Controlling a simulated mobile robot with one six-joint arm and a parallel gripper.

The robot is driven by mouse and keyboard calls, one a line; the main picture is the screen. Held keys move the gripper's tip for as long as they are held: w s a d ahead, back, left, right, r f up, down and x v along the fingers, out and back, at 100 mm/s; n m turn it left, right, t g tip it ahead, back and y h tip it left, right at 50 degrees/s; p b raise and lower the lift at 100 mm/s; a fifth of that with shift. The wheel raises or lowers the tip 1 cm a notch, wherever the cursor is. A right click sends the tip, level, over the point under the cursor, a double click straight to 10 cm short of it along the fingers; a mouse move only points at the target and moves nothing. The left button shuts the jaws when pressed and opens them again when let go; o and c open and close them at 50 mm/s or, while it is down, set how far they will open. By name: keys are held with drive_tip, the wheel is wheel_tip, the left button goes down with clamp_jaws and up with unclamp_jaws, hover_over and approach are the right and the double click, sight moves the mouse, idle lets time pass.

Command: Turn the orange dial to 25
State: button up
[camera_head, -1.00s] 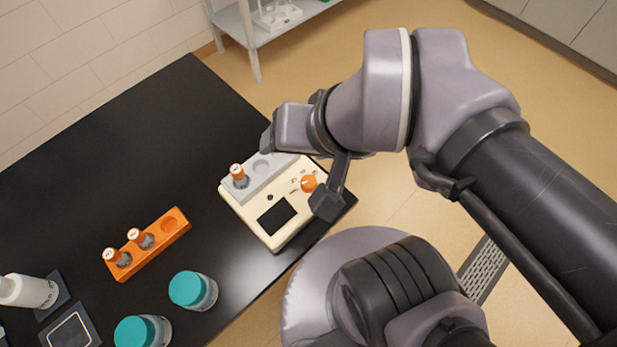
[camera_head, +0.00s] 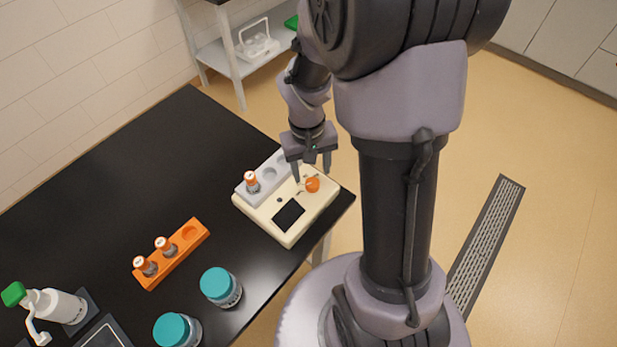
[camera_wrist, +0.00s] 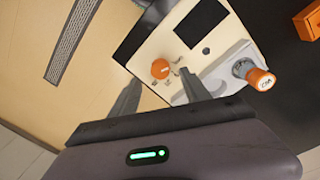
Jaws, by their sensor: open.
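The orange dial (camera_head: 312,185) sits on the top right part of a cream instrument (camera_head: 283,233) at the table's edge. In the wrist view the dial (camera_wrist: 161,69) lies ahead of my fingers, with dark marks beside it. The pointer's reading is too small to tell. My gripper (camera_head: 312,174) is open and points down above the back of the instrument, close to the dial. In the wrist view my gripper (camera_wrist: 160,92) shows its two fingers apart with nothing between them. The dial looks clear of both fingers.
A grey rack on the instrument holds one orange-capped vial (camera_head: 251,181). A shelf (camera_head: 230,68) stands behind.

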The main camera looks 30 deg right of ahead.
sight(312, 183)
wheel_tip(312, 183, down, 5)
drive_tip(key=shift+d+f+b, duration=0.1)
drive_tip(key=shift+b, duration=0.6)
clamp_jaws()
